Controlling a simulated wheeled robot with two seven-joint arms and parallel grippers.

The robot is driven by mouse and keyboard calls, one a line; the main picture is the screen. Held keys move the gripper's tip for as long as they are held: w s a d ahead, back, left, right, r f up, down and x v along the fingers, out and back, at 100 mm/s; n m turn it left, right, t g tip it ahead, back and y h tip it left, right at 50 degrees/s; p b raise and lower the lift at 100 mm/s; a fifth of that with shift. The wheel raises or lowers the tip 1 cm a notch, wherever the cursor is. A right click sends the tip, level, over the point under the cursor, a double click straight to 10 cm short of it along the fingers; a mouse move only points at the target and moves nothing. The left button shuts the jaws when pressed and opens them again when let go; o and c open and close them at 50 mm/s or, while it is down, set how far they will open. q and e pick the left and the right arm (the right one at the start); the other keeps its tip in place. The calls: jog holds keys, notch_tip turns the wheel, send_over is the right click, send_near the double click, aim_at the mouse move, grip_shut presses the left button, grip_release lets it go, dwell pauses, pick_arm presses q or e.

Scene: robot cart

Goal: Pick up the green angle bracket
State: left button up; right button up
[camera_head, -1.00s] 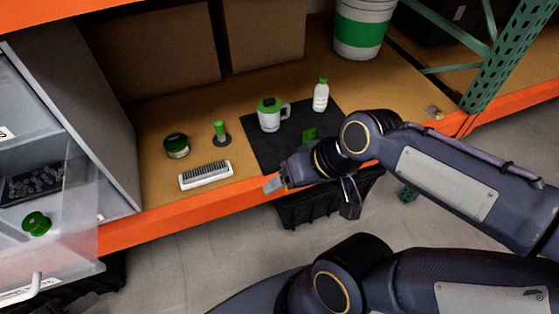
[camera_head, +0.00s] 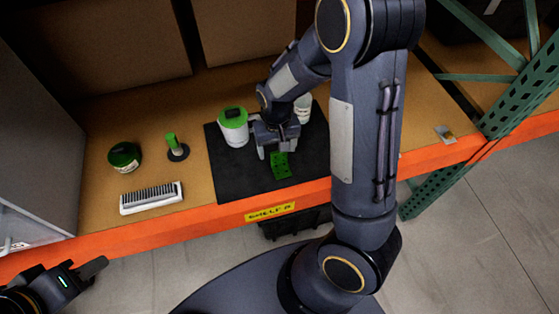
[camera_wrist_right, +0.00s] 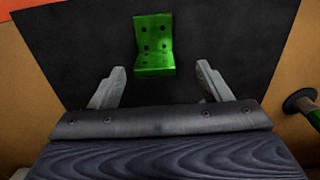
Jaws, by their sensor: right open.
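The green angle bracket (camera_head: 281,166) lies on the black mat (camera_head: 232,180) on the shelf, toward the mat's front. The right wrist view shows the bracket (camera_wrist_right: 154,45) with holes in its plates, just beyond the fingertips and in line with the gap between them. My right gripper (camera_head: 277,151) is above the mat beside the bracket. In the wrist view its two fingers (camera_wrist_right: 160,72) are spread and empty. My left gripper (camera_head: 85,272) is at the bottom left, in front of the shelf and far from the bracket; its jaw opening is not clear.
A green-lidded white mug (camera_head: 233,128) and a partly hidden white bottle (camera_head: 302,110) stand on the mat close to my right gripper. A green jar (camera_head: 125,157), a green-handled stamp-like thing (camera_head: 173,146) and a white brush (camera_head: 151,197) are to the left. An orange beam (camera_head: 215,222) edges the shelf.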

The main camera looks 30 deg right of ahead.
aim_at(280, 155)
jog(key=f, duration=0.4)
jog(key=shift+d, duration=0.35)
jog(key=shift+f, duration=0.45)
jog(key=c, duration=1.1)
jog(key=shift+r, duration=0.1)
